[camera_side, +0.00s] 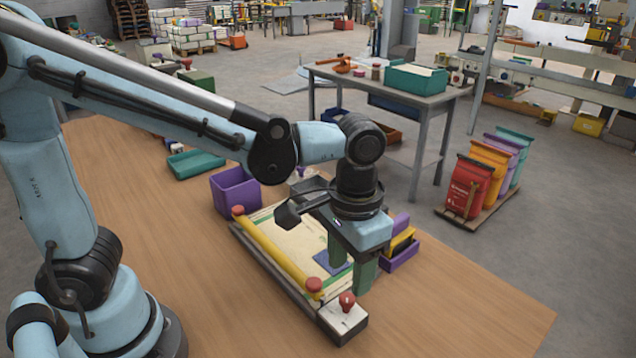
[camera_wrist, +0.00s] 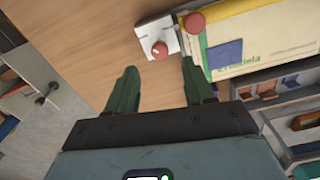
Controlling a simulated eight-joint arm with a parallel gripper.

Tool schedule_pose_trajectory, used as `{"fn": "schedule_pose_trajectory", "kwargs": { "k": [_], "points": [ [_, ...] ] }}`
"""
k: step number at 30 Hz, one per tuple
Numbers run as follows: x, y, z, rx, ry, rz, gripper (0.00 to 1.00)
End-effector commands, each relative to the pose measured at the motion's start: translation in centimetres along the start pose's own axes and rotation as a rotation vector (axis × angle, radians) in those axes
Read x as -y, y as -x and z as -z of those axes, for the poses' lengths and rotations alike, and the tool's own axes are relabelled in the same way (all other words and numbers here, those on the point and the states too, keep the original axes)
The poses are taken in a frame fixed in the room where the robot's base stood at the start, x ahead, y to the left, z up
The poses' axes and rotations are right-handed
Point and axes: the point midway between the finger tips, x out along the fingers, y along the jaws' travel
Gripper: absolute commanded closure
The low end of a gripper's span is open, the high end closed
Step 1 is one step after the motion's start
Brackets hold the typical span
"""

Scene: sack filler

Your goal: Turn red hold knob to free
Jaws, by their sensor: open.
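The red hold knob (camera_side: 347,300) sits on a white plate (camera_side: 343,315) at the near end of the sack frame. The red knob also shows in the wrist view (camera_wrist: 160,51), with a small pale mark on its face. Labels on the plate are too small to read. My gripper (camera_side: 351,278) points down, its two green fingers apart with nothing between them. In the wrist view, my gripper (camera_wrist: 160,68) has its fingertips either side of the knob's line, the knob showing just beyond them. I see no contact with the knob.
A yellow bar (camera_side: 275,250) with red end caps (camera_side: 314,285) lies along the cream sack (camera_side: 290,225), close to the knob. A purple bin (camera_side: 235,190) and a small purple tray (camera_side: 400,254) stand nearby. The wooden table's front right (camera_side: 450,310) is clear.

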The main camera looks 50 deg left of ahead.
Motion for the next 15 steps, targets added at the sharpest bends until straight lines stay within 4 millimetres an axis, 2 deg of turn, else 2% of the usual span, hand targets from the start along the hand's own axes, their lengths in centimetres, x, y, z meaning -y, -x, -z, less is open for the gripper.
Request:
{"fn": "schedule_pose_trajectory", "kwargs": {
  "k": [9,15],
  "points": [
    [0.0,4.6,0.0,0.0,0.0,0.0,0.47],
    [0.0,6.2,0.0,0.0,0.0,0.0,0.47]
  ]
}}
